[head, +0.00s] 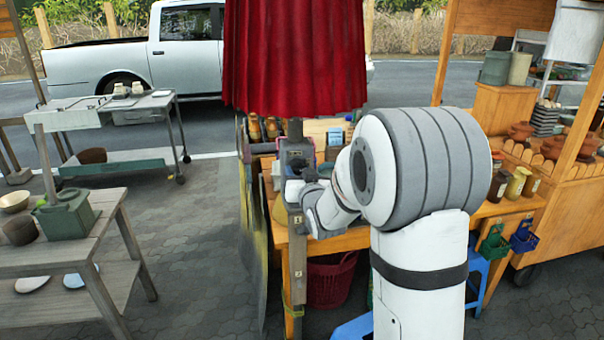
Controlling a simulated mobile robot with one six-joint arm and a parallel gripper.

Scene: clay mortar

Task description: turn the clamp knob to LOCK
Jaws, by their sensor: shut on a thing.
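The clamp (296,152) is a dark grey housing around the pole of the folded red parasol (295,60), at the edge of the wooden stall counter. My gripper (302,188) is at the front of the clamp, just below the housing. It is shut on the clamp knob, which is mostly hidden by my fingers and wrist. The LOCK marking and the knob's angle are too small to read. My white and grey arm comes in from the right and covers part of the counter.
Jars (517,182) stand on the counter at right. A wooden table (30,258) with bowls and a green box is at left. The paved floor between is clear. A white pickup (185,50) is parked behind.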

